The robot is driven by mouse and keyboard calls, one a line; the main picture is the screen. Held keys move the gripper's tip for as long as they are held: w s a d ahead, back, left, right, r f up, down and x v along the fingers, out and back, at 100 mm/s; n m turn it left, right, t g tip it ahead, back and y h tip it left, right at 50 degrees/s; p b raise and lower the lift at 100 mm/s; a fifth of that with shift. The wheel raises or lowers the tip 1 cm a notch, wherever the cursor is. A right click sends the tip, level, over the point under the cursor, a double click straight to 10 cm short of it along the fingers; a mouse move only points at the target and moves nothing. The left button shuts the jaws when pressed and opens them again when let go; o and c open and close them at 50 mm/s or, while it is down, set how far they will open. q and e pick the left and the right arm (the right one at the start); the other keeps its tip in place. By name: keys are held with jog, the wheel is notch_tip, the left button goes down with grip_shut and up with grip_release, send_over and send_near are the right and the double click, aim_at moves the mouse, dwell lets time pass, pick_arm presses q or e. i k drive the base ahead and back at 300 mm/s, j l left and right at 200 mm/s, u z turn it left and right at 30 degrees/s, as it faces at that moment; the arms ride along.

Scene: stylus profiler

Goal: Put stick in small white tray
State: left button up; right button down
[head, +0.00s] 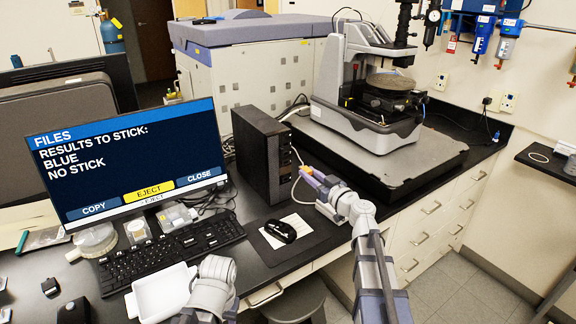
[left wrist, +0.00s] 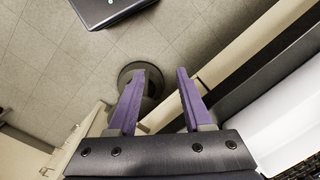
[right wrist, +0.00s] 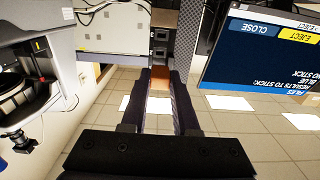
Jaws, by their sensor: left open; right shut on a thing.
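The small white tray (head: 148,302) stands at the lower left of the desk in the head view, in front of the keyboard; it looks empty. A white surface, likely the same tray, fills the right of the left wrist view (left wrist: 285,115). My right gripper (head: 312,176) is at the right side of the black computer tower. It is shut on a small orange piece (right wrist: 159,82), apparently the stick, which also shows at its tips in the head view (head: 306,170). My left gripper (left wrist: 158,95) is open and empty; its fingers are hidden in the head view.
The black tower (head: 258,160) stands beside the monitor (head: 130,155), which reads "RESULTS TO STICK: BLUE NO STICK". The keyboard (head: 165,255) and a mouse (head: 280,231) lie in front. The stylus instrument (head: 372,95) is at the back right.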

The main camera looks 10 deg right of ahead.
aim_at(174, 293)
jog(key=k+j, duration=0.15)
jog(key=j, duration=0.2)
jog(key=k+j, duration=0.15)
jog(key=j, duration=0.2)
jog(key=k+j, duration=0.1)
jog(key=j, duration=0.2)
jog(key=k+j, duration=0.15)
jog(key=j, duration=0.2)
jog(key=k+j, duration=0.15)
jog(key=j, duration=0.2)
jog(key=k+j, duration=0.15)
jog(key=j, duration=0.2)
